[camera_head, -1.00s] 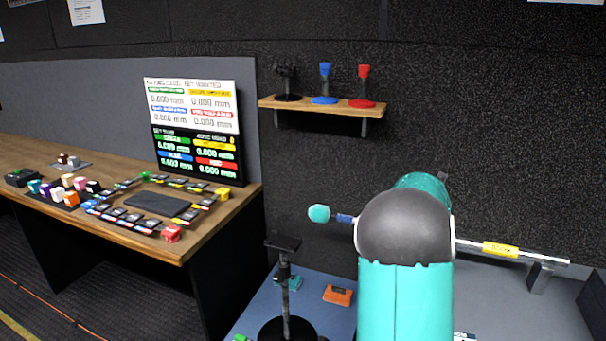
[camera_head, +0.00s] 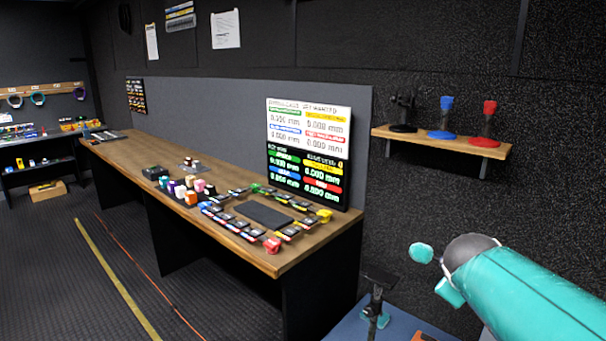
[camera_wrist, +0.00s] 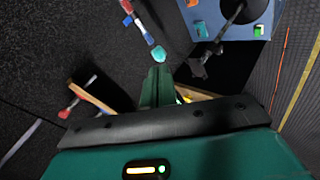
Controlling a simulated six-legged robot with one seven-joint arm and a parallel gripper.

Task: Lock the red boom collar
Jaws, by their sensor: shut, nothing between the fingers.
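In the wrist view my gripper (camera_wrist: 158,84) is shut and empty; its green fingers point up the picture towards the boom's rounded teal tip (camera_wrist: 159,54), with a gap I cannot judge. The boom pole runs from that tip to the upper left and carries a blue band (camera_wrist: 148,38). A small red part (camera_wrist: 126,6) on it at the top edge looks like the red collar; its lock state cannot be read. In the head view only the teal tip (camera_head: 421,252) shows clearly; my teal arm hides the rest of the boom.
A wall shelf (camera_head: 440,140) holds a black, a blue and a red stand. The long wooden desk (camera_head: 290,262) carries a display board (camera_head: 308,150) and several small coloured blocks. A black stand (camera_head: 376,300) rises from a blue surface (camera_head: 345,328). The floor (camera_head: 60,290) at left is open.

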